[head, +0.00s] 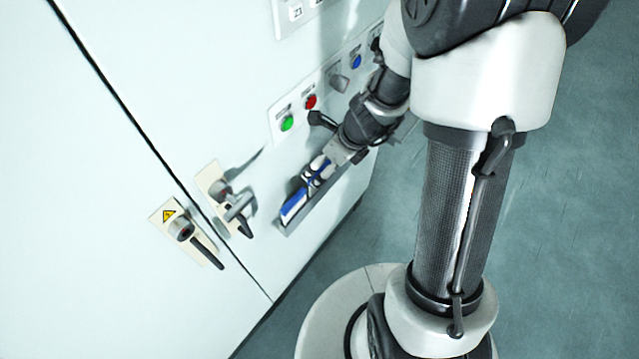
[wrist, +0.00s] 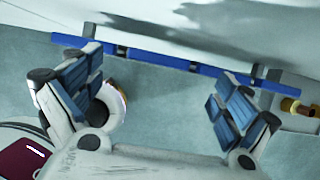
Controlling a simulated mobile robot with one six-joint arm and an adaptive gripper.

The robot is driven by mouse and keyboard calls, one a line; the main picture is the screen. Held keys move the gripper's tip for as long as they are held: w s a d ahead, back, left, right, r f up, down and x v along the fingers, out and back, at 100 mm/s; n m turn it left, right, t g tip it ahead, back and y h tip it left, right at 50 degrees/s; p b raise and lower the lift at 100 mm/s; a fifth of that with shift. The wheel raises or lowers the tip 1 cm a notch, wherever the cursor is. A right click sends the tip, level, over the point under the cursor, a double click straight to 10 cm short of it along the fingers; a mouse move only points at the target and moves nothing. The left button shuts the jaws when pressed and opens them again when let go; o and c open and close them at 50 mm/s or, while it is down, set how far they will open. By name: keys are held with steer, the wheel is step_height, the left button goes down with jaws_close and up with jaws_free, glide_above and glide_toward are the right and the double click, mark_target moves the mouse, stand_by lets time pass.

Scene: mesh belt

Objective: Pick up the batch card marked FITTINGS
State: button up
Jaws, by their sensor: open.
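My gripper (wrist: 160,110) is open, its two blue-padded fingers wide apart with nothing between them. In the head view my gripper (head: 318,172) is at the narrow grey tray (head: 312,210) on the cabinet front. A blue-and-white piece (head: 294,204) shows at the tray's near end; I cannot tell whether it is a card. In the wrist view a long thin blue strip (wrist: 158,58) runs across beyond the fingertips. No FITTINGS lettering is readable in either view, so I cannot tell which thing is that card.
The pale cabinet bears a green button (head: 287,123), a red button (head: 311,101) and two door handles (head: 238,206) (head: 205,248). In the wrist view a white ring (wrist: 114,115) shows behind the left finger, a brass-coloured part (wrist: 300,107) at right, and a dark red item (wrist: 22,160) at lower left.

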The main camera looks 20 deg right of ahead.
mark_target(320, 172)
steer(key=b+x, duration=0.3)
steer(key=x, duration=0.2)
steer(key=shift+s+d+f, duration=0.1)
steer(key=shift+s+f, duration=0.05)
steer(key=shift+f, duration=0.05)
steer(key=shift+r, duration=0.1)
steer(key=c, duration=0.6)
steer(key=shift+s, duration=0.2)
steer(key=c, duration=0.6)
